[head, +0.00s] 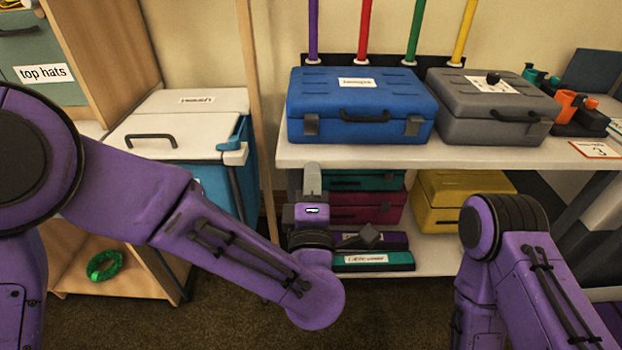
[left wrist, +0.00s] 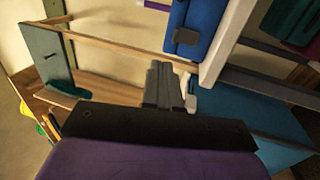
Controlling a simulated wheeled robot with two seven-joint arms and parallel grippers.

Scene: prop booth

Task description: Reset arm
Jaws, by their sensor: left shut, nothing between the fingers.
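My left arm comes in from the left in the head view, and its gripper (head: 312,180) points up in front of the shelf's front edge. Its grey fingers are together with nothing between them. In the left wrist view the shut fingers (left wrist: 165,85) show against the wooden post and the pale wall. My right arm (head: 530,270) is at the lower right of the head view; its gripper is out of the picture.
A blue case (head: 360,120) and a grey case (head: 490,115) stand on the white shelf (head: 430,157), just beyond my left gripper. Several cases sit on the lower shelf, including a yellow case (head: 445,220). A blue cooler (head: 180,135) with a white lid stands left.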

